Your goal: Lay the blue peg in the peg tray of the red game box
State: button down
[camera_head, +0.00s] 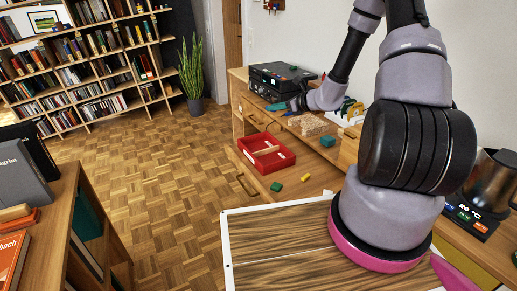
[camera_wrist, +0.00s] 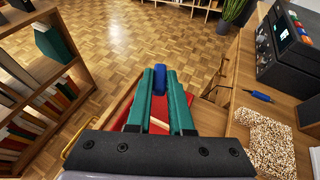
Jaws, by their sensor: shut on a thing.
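The red game box (camera_head: 258,158) sits in or on an open drawer of the wooden sideboard, with a pale strip inside it. In the wrist view the red box (camera_wrist: 160,112) shows between and below my fingers, and they hide much of it. My gripper (camera_wrist: 159,82) has teal fingers, shut on the blue peg (camera_wrist: 159,76) at their tips. The peg is above the box; its exact height is unclear. In the head view my gripper (camera_head: 276,106) is small, above and behind the box, and the held peg cannot be made out.
Another blue item (camera_wrist: 257,95) lies on the sideboard beside a speckled block (camera_wrist: 270,143) and a black device (camera_wrist: 288,50). A green block (camera_head: 276,186) and a yellow piece (camera_head: 305,177) lie near the box. A green cube (camera_head: 328,141) is on the sideboard. Floor is clear leftward.

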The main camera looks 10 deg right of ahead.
aim_at(260, 146)
jog(key=w+a+f+m+t+h, duration=0.1)
jog(key=w+f, duration=0.1)
jog(key=f, duration=0.5)
jog(key=w+a+f+m+t+h, duration=0.1)
jog(key=w+a+f+m+h, duration=0.1)
jog(key=f, duration=0.5)
jog(key=w+a+f+m+h, duration=0.1)
jog(key=w+f, duration=0.1)
jog(key=f, duration=0.5)
jog(key=shift+w+a+f+m+t+h, duration=0.2)
jog(key=shift+w+a+m+t+h, duration=0.1)
jog(key=shift+w+m+t, duration=0.1)
jog(key=shift+f, duration=0.1)
jog(key=c, duration=0.8)
grip_release()
